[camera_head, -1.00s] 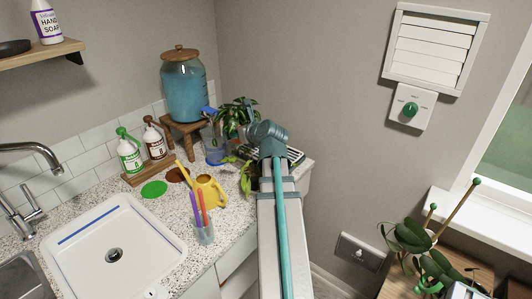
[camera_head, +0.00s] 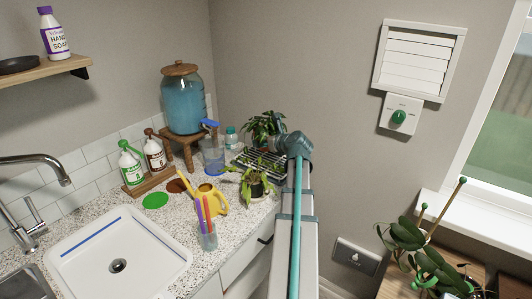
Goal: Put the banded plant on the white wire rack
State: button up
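My arm reaches away from the camera, and its wrist ends over the back right of the counter. My gripper's fingers are hidden behind the wrist. A dark-leaved plant (camera_head: 264,127) is just left of the wrist and has moved along with it; its pot is mostly hidden and I can make out no band. The rack (camera_head: 243,158), with pale wires over a dark base, lies on the counter below that plant. A second plant (camera_head: 254,185) with light green drooping leaves and a dark pot stands in front of the rack, near the counter edge. Its leaves overlap the rack's front.
A yellow watering can (camera_head: 210,201) and a cup of coloured sticks (camera_head: 207,235) stand left of the front plant. A clear blue-tinted container (camera_head: 213,156) and a small bottle (camera_head: 231,137) stand behind. The glass dispenser (camera_head: 187,98) is at the back, the sink (camera_head: 85,280) at front left.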

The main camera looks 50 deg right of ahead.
jog(key=p, duration=0.1)
send_over(266, 160)
notch_tip(266, 160, down, 6)
jog(key=shift+f, duration=0.15)
jog(key=shift+d+f, duration=0.1)
jog(key=shift+f, duration=1.55)
jog(key=shift+f, duration=0.15)
jog(key=o, duration=1.6)
jog(key=shift+r, duration=0.2)
jog(key=b+v, duration=0.1)
jog(key=v, duration=1.1)
jog(key=shift+b, duration=0.3)
jog(key=shift+f, duration=0.1)
